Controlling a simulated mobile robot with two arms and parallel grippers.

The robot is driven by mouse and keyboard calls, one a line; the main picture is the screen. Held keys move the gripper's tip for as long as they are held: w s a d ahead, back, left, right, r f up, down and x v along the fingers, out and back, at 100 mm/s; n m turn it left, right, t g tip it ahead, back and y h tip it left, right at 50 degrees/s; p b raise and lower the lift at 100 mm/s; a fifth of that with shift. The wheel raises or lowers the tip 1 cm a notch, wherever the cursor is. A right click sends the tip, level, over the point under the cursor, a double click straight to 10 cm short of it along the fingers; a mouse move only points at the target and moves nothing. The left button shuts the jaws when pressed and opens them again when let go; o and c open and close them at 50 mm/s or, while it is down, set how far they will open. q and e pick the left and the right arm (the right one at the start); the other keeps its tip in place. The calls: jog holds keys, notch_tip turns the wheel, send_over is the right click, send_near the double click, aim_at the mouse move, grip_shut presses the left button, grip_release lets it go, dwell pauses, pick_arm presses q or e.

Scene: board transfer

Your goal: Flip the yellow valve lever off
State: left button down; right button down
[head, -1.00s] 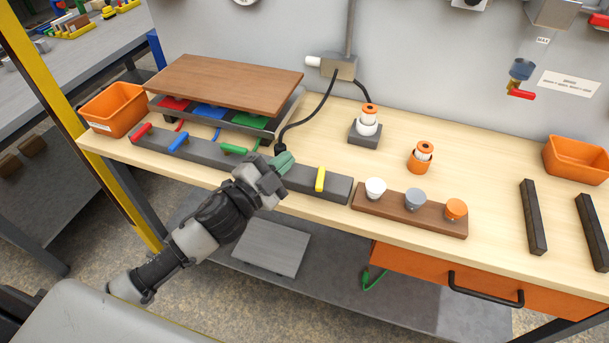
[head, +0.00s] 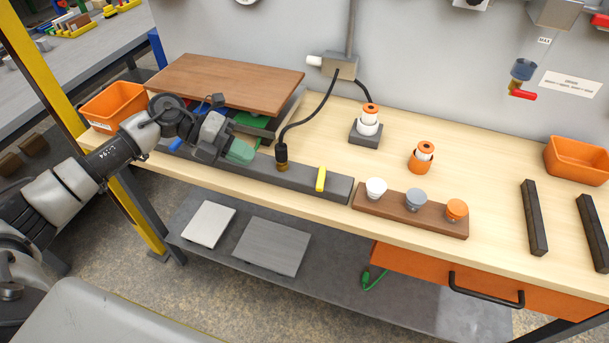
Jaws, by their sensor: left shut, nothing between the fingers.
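The yellow valve lever (head: 320,179) stands out on the dark rail (head: 341,187) near the rail's right end, lying across the rail's width. My left gripper (head: 241,152) is shut and empty over the middle of the rail, to the left of the yellow lever and apart from it. Its greenish fingertips cover the spot of the green lever. A blue lever (head: 176,145) shows partly beside my arm; the red lever is hidden behind the arm. My right gripper is out of view.
A black cable plug (head: 282,155) stands on the rail between my left gripper and the yellow lever. A brown board (head: 230,82) lies on a rack behind. A wooden strip with three knobs (head: 400,213) is to the right.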

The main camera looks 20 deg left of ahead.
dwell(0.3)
pick_arm(q)
jog(key=p, duration=0.3)
send_near(321, 178)
jog(key=f, duration=0.1)
jog(key=d+f, duration=0.1)
jog(key=f, duration=0.2)
jog(key=shift+s+d+f, duration=0.2)
jog(key=shift+d, duration=0.1)
jog(key=shift+w+d+p, duration=0.2)
jog(key=shift+d+p, duration=0.15)
jog(key=shift+d, duration=0.85)
jog(key=shift+w+d, duration=0.1)
jog(key=shift+d, duration=0.55)
jog(key=shift+f, duration=0.1)
